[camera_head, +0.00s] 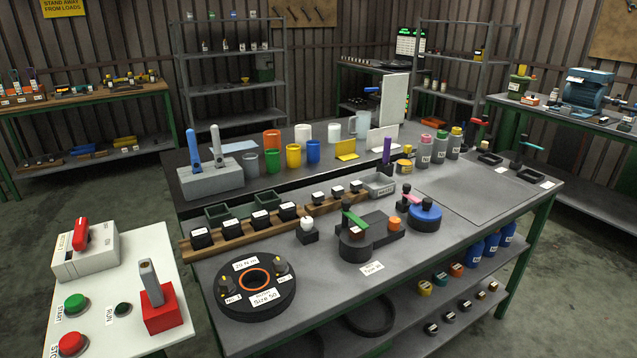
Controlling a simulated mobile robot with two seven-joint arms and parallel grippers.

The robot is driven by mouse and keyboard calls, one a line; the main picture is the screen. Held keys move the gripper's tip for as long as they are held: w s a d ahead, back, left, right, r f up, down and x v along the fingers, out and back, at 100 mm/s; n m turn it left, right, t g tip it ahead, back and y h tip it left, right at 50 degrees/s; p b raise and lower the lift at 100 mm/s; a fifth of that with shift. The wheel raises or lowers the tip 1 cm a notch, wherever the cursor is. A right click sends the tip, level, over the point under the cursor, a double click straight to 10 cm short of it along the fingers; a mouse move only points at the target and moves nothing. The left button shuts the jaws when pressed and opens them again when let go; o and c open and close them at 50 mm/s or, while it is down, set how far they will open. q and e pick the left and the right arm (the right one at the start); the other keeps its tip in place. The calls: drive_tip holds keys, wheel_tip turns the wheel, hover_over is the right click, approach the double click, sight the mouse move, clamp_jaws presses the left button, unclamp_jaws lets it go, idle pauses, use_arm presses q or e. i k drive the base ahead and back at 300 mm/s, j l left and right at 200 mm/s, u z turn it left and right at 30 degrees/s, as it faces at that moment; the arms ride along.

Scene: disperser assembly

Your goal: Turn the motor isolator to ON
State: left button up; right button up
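A pale grey box (88,258) with a red handle (81,235) stands at the back of the small white table at the left front; it looks like the motor isolator. The red handle stands up from the box's top, tilted slightly. A label sits beside the handle, but its print is too small to read, so I cannot tell its ON or OFF setting. Neither my left nor my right gripper shows in the head view, and nothing touches the box.
On the white table (150,243) are a green START button (75,303), a dark RUN lamp (123,309), a red STOP button (72,343) and a red block with a grey lever (163,312). The big grey workbench (340,290), crowded with parts, stands to the right.

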sight(81, 238)
drive_tip(key=u, duration=1.35)
drive_tip(key=i+j+z, duration=0.25)
drive_tip(key=i+j, duration=0.3)
